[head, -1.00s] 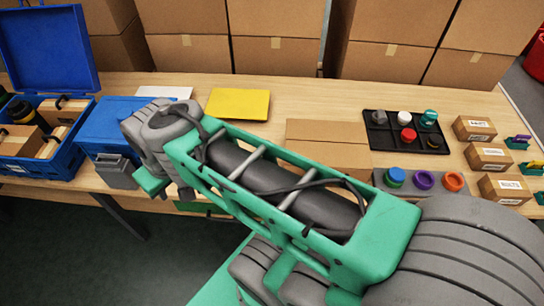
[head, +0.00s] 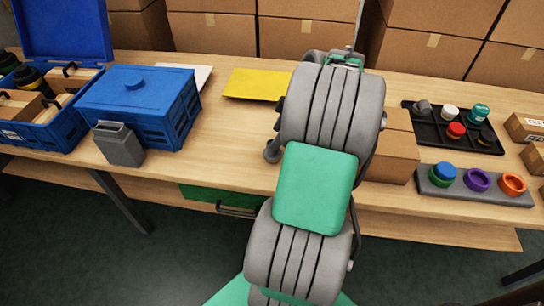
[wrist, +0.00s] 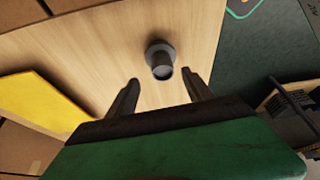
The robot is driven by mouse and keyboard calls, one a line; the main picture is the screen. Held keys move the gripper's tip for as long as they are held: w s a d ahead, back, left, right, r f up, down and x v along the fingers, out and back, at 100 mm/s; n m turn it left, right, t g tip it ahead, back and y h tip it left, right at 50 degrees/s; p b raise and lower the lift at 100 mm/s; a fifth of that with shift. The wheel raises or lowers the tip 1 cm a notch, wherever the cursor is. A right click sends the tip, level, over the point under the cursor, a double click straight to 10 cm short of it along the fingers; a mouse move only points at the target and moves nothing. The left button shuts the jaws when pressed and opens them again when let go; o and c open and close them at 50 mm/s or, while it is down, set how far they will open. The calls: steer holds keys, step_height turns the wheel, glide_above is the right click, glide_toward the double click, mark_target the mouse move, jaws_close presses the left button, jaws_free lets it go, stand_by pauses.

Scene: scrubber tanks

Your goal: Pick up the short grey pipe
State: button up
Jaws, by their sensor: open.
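The short grey pipe (wrist: 160,58) stands on the wooden table in the wrist view, with a wider round collar at its base. Its open end faces the camera. My gripper (wrist: 162,80) is open, with one dark finger to each side of the view. The pipe shows just beyond the fingertips, roughly centred between them, and nothing is held. In the head view a small grey piece that looks like the pipe (head: 272,151) shows just left of my arm, near the table's front edge. My arm hides the gripper there.
A yellow sheet (head: 253,84) lies behind the pipe. A lidded blue crate (head: 170,115) and a grey bin (head: 118,145) stand left. A cardboard box (head: 390,157), a black tray (head: 455,140) and a grey holder with coloured rings (head: 470,197) are right. Cartons line the back.

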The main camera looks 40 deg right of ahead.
mark_target(272, 151)
steer(key=x, duration=0.5)
steer(key=shift+s+a+b, duration=0.1)
steer(key=shift+s+b, duration=0.1)
steer(key=shift+b, duration=0.1)
jaws_close()
